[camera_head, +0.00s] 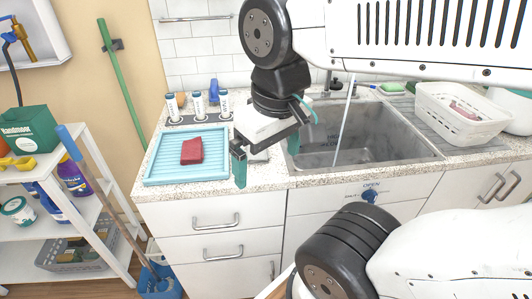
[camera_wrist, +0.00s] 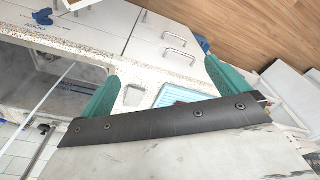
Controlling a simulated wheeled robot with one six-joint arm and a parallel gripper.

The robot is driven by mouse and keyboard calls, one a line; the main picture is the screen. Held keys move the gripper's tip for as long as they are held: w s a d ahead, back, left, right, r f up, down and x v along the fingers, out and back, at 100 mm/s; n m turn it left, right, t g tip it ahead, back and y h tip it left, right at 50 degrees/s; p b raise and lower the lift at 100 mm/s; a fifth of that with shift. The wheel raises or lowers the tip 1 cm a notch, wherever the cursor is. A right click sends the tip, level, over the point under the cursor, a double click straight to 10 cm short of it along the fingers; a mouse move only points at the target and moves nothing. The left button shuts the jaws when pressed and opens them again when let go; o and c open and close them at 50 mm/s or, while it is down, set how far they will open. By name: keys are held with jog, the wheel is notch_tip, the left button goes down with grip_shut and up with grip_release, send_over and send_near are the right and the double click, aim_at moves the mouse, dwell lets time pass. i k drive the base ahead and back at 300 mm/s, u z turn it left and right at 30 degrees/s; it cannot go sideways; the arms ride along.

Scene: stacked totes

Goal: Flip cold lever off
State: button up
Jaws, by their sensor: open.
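A thin stream of water (camera_head: 346,115) runs into the grey sink (camera_head: 405,150). A dark faucet part (camera_head: 337,86) stands at the sink's back edge, partly hidden by my arm; I cannot make out a cold lever on it. The stream also shows in the wrist view (camera_wrist: 54,93), with a dark metal faucet piece (camera_wrist: 44,131) below it. My gripper (camera_head: 268,150) has teal fingers spread apart with nothing between them. It hangs above the counter, left of the sink. Both fingers show in the wrist view (camera_wrist: 166,88).
A blue knob (camera_head: 369,196) marked OPEN sits on the cabinet front below the sink. A light-blue tray (camera_head: 160,172) with a red sponge (camera_head: 191,151) lies left of my gripper. A white basket (camera_head: 460,125) stands right of the sink. Three bottles stand behind the tray.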

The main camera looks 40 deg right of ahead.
aim_at(356, 83)
jog(key=z, duration=1.6)
jog(key=k, duration=0.85)
jog(key=z, duration=0.35)
jog(key=i, duration=1.2)
jog(key=u, duration=0.45)
